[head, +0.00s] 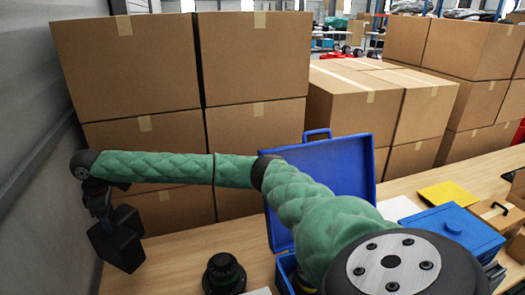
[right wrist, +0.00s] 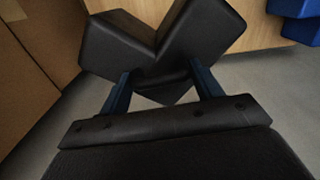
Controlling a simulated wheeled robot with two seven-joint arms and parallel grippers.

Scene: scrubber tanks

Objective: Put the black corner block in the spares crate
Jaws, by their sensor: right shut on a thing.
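The black corner block (head: 118,240) is a dark, L-shaped block hanging tilted at the far left of the head view. My right gripper (head: 98,200) is shut on it. In the right wrist view, the block (right wrist: 180,45) sits between the two blue fingers of the right gripper (right wrist: 162,88), its two arms spreading upward in a V. Grey floor shows beneath it there, and the table edge is beyond. I cannot pick out a crate that is clearly the spares crate. My left gripper is not in view.
Stacked cardboard boxes (head: 255,60) stand close behind my arm. A grey wall (head: 35,150) is at left. The wooden table (head: 190,262) holds a black round knob-like part (head: 224,274), an open blue case (head: 345,165), a yellow item (head: 447,194) and a closed blue box (head: 450,228).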

